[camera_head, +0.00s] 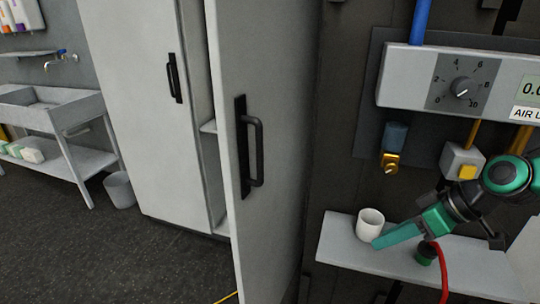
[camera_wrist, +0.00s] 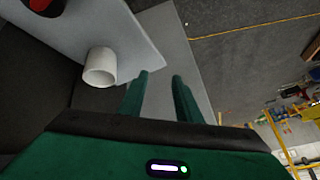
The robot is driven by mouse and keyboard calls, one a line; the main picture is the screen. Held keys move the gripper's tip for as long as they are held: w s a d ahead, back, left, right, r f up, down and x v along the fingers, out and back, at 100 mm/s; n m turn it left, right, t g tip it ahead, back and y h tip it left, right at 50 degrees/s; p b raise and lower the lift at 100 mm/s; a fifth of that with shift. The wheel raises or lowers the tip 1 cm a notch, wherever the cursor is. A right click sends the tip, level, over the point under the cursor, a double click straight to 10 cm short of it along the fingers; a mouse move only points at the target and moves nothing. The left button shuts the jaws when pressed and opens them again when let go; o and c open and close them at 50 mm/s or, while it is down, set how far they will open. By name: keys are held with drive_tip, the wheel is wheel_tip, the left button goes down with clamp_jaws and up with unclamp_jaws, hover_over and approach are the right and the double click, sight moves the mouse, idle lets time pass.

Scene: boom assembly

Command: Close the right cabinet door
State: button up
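The right cabinet door (camera_head: 275,90) stands open in the middle of the head view, swung out toward me. Its dark bar handle (camera_head: 255,152) is on the face turned to me. The left cabinet door (camera_head: 130,70) looks shut and has its own dark handle (camera_head: 174,78). A narrow opening with shelves shows between the two doors. My gripper (camera_head: 378,243) is right of the right door, over a small shelf and apart from the handle. In the wrist view my gripper (camera_wrist: 160,76) has its two green fingers apart with nothing between them.
A white cup (camera_head: 370,223) stands on the small shelf (camera_head: 340,240) close to my fingers; it also shows in the wrist view (camera_wrist: 100,67). A control panel (camera_head: 410,75) is above. A sink (camera_head: 50,105) and bin (camera_head: 119,189) are left. Floor before the cabinet looks clear.

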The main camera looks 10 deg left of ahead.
drive_tip(key=a+r+n+y, duration=0.4)
drive_tip(key=a+r+y, duration=0.1)
drive_tip(key=a, duration=0.6)
wheel_tip(320, 180, up, 11)
drive_tip(key=n+g+y, duration=0.2)
drive_tip(key=n+y, duration=0.2)
drive_tip(key=y, duration=0.2)
hover_over(261, 184)
drive_tip(key=shift+w+a+r, duration=0.2)
drive_tip(key=shift+w, duration=0.25)
drive_tip(key=shift+c, duration=0.3)
clamp_jaws()
